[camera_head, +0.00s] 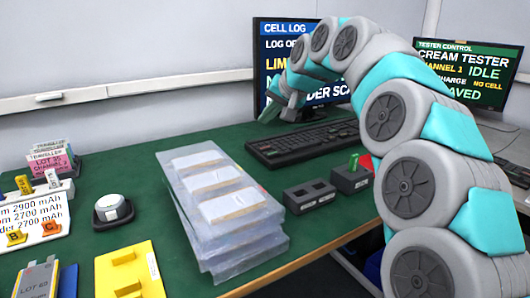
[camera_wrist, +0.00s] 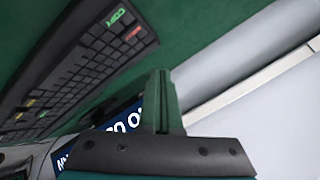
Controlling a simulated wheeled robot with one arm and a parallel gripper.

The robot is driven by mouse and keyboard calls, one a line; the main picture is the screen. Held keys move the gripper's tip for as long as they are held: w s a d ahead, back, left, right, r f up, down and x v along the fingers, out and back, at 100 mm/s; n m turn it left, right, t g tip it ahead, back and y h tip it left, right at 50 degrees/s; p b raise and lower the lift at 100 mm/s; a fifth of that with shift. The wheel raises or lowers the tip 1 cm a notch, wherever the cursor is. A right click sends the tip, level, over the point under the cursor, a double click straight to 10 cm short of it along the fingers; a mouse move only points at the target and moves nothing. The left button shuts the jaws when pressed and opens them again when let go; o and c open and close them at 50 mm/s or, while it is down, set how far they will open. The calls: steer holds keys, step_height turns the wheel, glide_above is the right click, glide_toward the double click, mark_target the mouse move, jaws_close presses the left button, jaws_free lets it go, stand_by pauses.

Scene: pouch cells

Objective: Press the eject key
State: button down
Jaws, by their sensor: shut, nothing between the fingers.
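My gripper (camera_wrist: 160,82) is shut and empty in the wrist view, its dark green fingers together above the green table. A black keyboard (camera_wrist: 70,68) lies at the left of that view, apart from the fingers. It has a green key (camera_wrist: 117,17), a red key (camera_wrist: 132,33) and a few other coloured keys; I cannot tell that any is marked eject. In the head view the keyboard (camera_head: 300,142) lies in front of the cell log screen (camera_head: 285,28), and my gripper (camera_head: 272,110) is at its far left end. A second keyboard (camera_head: 516,172) shows at the right edge, below the tester control screen (camera_head: 470,72).
A stack of clear trays (camera_head: 225,235) stands mid-table. Dark two-slot blocks (camera_head: 310,197) stand right of it, one holding a green piece. A round white-topped device (camera_head: 112,208), a yellow fixture (camera_head: 130,270) and label holders are at left. Green table (camera_head: 130,150) is clear behind the trays.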

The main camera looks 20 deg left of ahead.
steer(key=shift+f+b, duration=1.2)
steer(key=shift+f, duration=1.35)
steer(key=shift+f, duration=0.8)
stand_by(0.5)
stand_by(0.3)
steer(key=shift+r+p, duration=0.4)
steer(key=shift+r, duration=0.45)
steer(key=shift+r+p, duration=1.65)
steer(key=shift+r, duration=0.85)
steer(key=shift+d, duration=0.1)
